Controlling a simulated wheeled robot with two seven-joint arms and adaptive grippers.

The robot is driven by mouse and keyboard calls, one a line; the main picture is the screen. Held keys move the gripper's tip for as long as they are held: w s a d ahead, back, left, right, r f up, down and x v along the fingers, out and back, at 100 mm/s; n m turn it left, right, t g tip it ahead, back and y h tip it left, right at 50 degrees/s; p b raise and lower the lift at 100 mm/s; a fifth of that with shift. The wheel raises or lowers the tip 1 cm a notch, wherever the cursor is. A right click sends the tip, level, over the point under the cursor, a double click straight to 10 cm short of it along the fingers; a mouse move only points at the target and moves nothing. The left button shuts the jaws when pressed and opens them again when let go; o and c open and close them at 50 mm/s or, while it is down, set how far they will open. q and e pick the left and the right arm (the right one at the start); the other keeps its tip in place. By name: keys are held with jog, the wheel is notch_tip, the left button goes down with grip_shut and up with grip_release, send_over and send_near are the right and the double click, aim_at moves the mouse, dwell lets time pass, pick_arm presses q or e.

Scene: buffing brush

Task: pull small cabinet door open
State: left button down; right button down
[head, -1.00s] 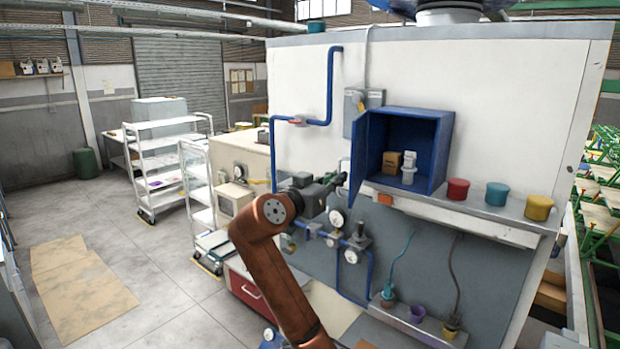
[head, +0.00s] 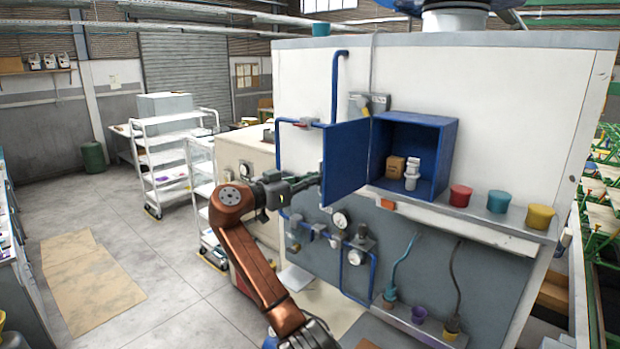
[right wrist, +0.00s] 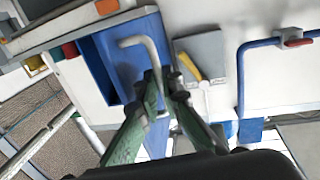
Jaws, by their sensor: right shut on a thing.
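The small blue cabinet (head: 447,160) is fixed on the white wall unit, and its blue door (head: 346,160) stands wide open, swung out to the left. Inside are a small brown box (head: 395,166) and a white container (head: 412,172). My right gripper (head: 318,180) is at the door's outer edge. In the right wrist view, its green fingers (right wrist: 161,92) are shut on the grey bent door handle (right wrist: 146,48). In the head view the handle is mostly hidden by the gripper. My left gripper is not in view.
Red (head: 460,196), teal (head: 498,201) and yellow (head: 540,216) pots stand on the ledge right of the cabinet. Blue pipes and gauges (head: 340,220) sit below the door. A white shelf cart (head: 165,160) stands at left. The floor at left is mostly clear.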

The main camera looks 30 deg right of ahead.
jog(key=c, duration=2.5)
grip_release()
jog(key=o, duration=0.3)
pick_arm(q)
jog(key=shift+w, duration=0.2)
pick_arm(e)
jog(key=shift+o, duration=0.5)
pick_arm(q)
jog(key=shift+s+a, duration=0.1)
pick_arm(e)
jog(key=shift+a, duration=0.1)
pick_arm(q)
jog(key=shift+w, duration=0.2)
pick_arm(e)
jog(key=s+a, duration=0.2)
jog(key=a, duration=0.9)
jog(key=shift+s+a, duration=0.15)
jog(key=shift+a, duration=0.2)
